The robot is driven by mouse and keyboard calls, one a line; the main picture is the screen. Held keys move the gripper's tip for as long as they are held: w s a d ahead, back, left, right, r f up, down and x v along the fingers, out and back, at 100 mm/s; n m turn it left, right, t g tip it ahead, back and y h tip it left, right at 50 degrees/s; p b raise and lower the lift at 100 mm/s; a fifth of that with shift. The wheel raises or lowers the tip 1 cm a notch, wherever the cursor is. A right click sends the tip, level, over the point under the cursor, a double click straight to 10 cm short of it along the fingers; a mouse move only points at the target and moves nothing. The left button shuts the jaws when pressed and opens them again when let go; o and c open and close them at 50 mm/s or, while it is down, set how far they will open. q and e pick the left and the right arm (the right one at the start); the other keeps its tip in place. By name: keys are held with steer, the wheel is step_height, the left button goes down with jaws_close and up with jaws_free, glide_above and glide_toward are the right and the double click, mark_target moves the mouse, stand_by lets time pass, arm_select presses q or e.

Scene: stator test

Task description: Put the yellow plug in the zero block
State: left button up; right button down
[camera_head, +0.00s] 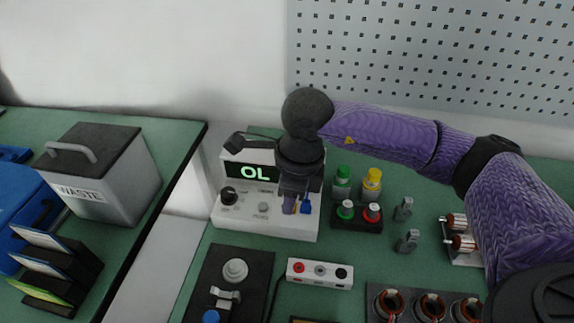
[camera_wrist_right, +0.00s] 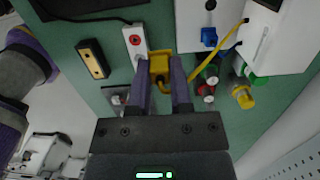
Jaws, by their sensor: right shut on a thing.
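My right gripper (camera_head: 289,208) points down in front of the meter in the head view. In the right wrist view its two purple fingers (camera_wrist_right: 161,82) are shut on the yellow plug (camera_wrist_right: 159,67). A yellow cable (camera_wrist_right: 228,47) runs from near the plug to the meter. My left gripper is not in view.
The white meter (camera_head: 232,222) reads OL and has a blue plug (camera_head: 306,207) in its front. A dark fixture (camera_head: 257,262) lies left of the block; copper coils (camera_head: 430,305) lie right.

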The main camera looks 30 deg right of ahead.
steer(key=s+a+p, duration=0.3)
steer(key=s, duration=0.4)
steer(key=s+a+p, duration=0.3)
steer(key=s+p, duration=0.1)
steer(key=s, duration=0.4)
steer(key=shift+s+f, duration=0.1)
steer(key=shift+f, duration=0.05)
step_height(320, 180, down, 8)
steer(key=b, duration=0.7)
steer(key=shift+d, duration=0.1)
steer(key=shift+f+b, duration=0.45)
steer(key=shift+b, duration=0.25)
steer(key=shift+r, duration=0.1)
